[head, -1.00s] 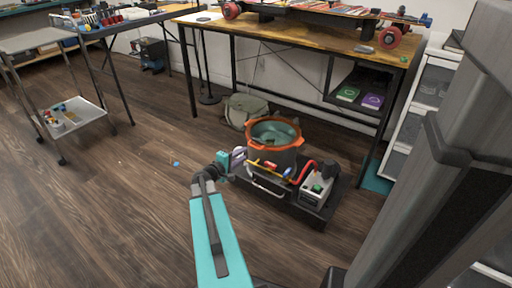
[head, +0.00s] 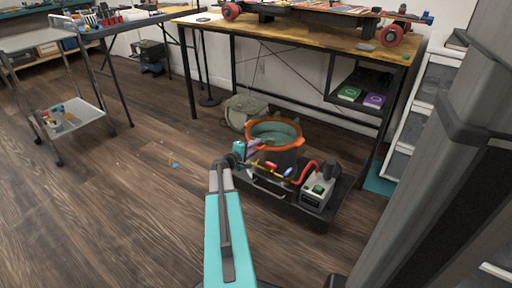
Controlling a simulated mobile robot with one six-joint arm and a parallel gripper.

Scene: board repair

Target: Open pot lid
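I cannot tell whether that surface is a lid or the pot's interior.
A grey box with a green button (head: 317,191), a red hose (head: 306,170) and small coloured valves sit at the pot's front right. The workbench (head: 300,37) carries a skateboard (head: 310,12). A green bag (head: 243,109) lies behind the pot.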

